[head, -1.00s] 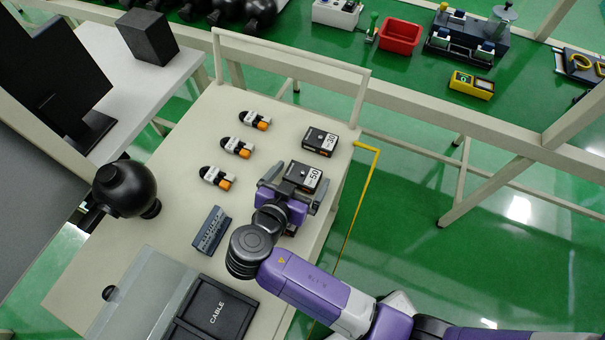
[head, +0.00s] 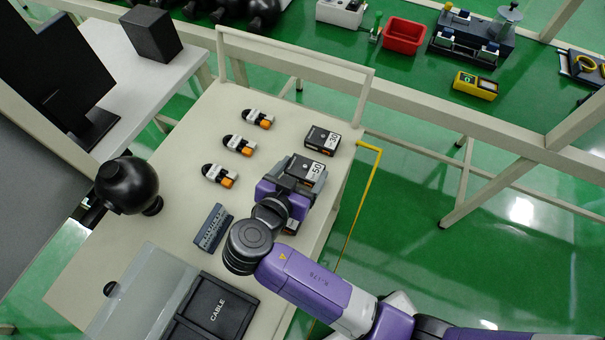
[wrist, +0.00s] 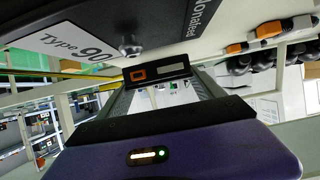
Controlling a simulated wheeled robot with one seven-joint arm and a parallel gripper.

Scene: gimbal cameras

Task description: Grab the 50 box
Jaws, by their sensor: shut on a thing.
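The 50 box (head: 305,170) is a small black box with a white label reading 50, near the right side of the cream table (head: 180,130). My gripper (head: 297,177) is shut on it from the near side. In the wrist view, a dark box end with an orange square (wrist: 157,72) shows between the fingers of my gripper (wrist: 158,85). I cannot tell whether the box is clear of the table. A similar 30 box (head: 321,141) lies just beyond it. A box marked Type 90 (wrist: 75,42) is close to the wrist camera and mostly hidden by my gripper in the head view.
Several white-and-orange parts (head: 240,145) lie left of the boxes. A dark blue block (head: 213,228) and a CABLE case (head: 215,312) are nearer. A black sphere (head: 127,185) is at left. A raised rail (head: 295,52) edges the table's far end.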

